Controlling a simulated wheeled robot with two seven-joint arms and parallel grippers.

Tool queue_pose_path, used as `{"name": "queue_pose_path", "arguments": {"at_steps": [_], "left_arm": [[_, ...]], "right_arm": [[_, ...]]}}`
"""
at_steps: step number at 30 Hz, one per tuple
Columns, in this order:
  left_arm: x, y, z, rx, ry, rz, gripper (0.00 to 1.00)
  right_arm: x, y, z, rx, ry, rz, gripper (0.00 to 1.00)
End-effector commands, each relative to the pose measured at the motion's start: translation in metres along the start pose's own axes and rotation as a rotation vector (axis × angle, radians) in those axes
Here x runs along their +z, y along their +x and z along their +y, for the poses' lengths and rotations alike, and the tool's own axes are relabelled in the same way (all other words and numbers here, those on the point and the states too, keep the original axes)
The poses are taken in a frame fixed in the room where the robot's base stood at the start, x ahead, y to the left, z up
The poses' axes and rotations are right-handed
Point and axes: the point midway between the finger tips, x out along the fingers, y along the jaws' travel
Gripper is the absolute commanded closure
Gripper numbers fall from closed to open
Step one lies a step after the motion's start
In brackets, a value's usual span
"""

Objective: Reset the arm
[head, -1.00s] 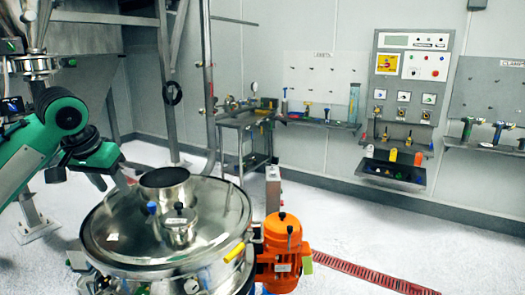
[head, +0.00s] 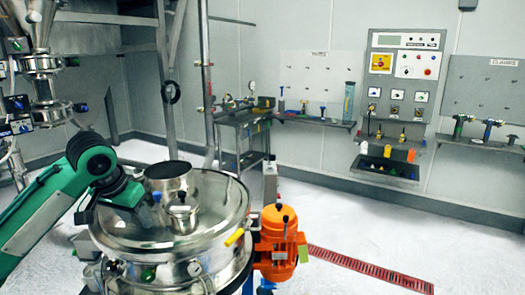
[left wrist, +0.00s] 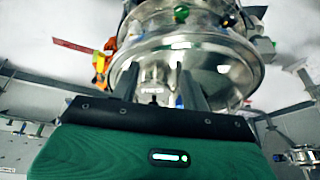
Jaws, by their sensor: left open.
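The round steel powder sifter (head: 215,215) stands at the lower left in the head view, with a steel inlet collar (head: 168,182) and a small lidded port (head: 182,215) on top. My left arm reaches in from the left, bent down beside the collar. Its gripper is largely hidden behind the wrist in the head view. In the left wrist view my left gripper (left wrist: 158,88) is open, its two dark fingers apart, with the steel sifter (left wrist: 205,50) beyond them. No object shows held between the fingers. My right gripper is in neither view.
An orange motor (head: 278,240) is fixed to the sifter's right side. A steel hopper outlet (head: 42,75) hangs at the left. A steel workbench (head: 240,130) and a control panel (head: 400,75) stand along the back wall. The white floor is clear at right, with a red drain grate (head: 370,270).

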Motion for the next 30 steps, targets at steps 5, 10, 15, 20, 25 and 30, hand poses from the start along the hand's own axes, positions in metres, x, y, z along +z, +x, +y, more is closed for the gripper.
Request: {"name": "queue_pose_path", "arguments": {"at_steps": [5,10,15,20,25,30], "left_arm": [[0.021,0.052,0.031,0.028,0.06,-0.007,0.54],[0.051,0.104,0.066,0.062,0.115,0.002,0.54],[0.087,0.145,0.098,0.099,0.144,0.017,0.54],[0.125,0.176,0.124,0.128,0.152,0.032,0.54],[0.169,0.201,0.146,0.15,0.138,0.045,0.54],[0.216,0.217,0.163,0.156,0.105,0.05,0.54]], "right_arm": [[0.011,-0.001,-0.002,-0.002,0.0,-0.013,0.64],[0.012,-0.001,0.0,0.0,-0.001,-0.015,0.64],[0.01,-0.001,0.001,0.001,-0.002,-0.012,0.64],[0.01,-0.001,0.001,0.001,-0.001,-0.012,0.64],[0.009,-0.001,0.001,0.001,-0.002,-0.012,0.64],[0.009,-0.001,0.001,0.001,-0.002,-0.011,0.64]]}}
